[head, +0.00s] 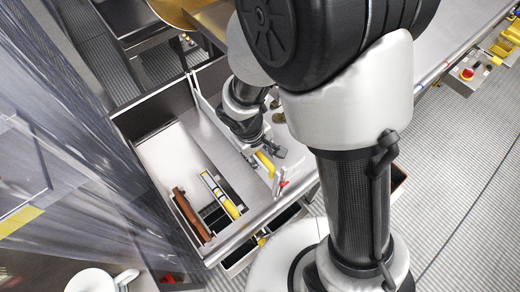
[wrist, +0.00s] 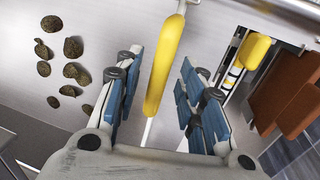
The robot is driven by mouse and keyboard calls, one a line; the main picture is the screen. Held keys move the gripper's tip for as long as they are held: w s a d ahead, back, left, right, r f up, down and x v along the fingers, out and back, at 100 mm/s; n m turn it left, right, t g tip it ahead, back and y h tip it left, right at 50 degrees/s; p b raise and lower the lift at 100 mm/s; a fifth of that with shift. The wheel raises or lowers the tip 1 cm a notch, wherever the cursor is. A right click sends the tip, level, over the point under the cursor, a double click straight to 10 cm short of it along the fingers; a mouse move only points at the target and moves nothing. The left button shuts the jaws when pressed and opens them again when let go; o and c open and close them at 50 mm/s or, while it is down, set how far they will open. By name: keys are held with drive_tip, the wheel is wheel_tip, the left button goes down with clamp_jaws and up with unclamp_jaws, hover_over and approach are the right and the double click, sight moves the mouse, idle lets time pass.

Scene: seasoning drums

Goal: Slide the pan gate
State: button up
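A yellow bar-shaped handle (wrist: 165,65) on a thin pale rod lies between my gripper's fingers in the wrist view. I take it for the pan gate's handle, though the gate plate is not clearly seen. My gripper, also in the wrist view (wrist: 163,95), is open. Its blue-padded fingers stand on either side of the handle with gaps showing. Whether the handle is at fingertip depth is hard to tell.
Several dark brown lumps (wrist: 70,70) lie on the pale surface left of my gripper. A small red-tipped part (head: 283,184) is close to the handle. Metal rims surround the pan.

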clamp_jaws()
idle(0.4)
idle(0.4)
